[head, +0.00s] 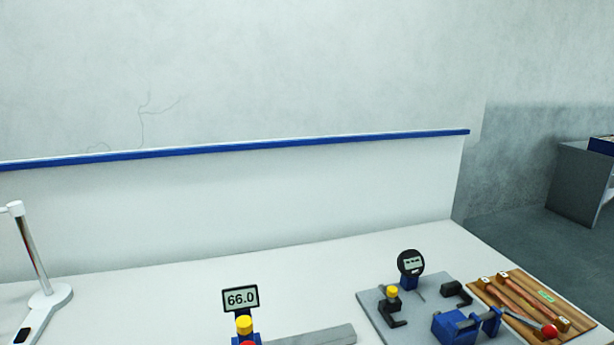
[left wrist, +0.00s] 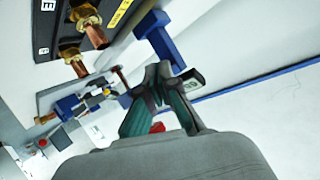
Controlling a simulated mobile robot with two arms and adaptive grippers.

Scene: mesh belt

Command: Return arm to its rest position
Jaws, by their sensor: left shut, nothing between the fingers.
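My left gripper (left wrist: 162,74) shows in the left wrist view with its green and dark fingers brought together at the tips. Nothing shows between them. It is apart from the bench fixtures, as far as this tilted view shows. Neither arm shows in the head view, and my right gripper is in neither view.
A lamp stand (head: 35,262) is at left. A black panel (left wrist: 50,30) shows in the wrist view.

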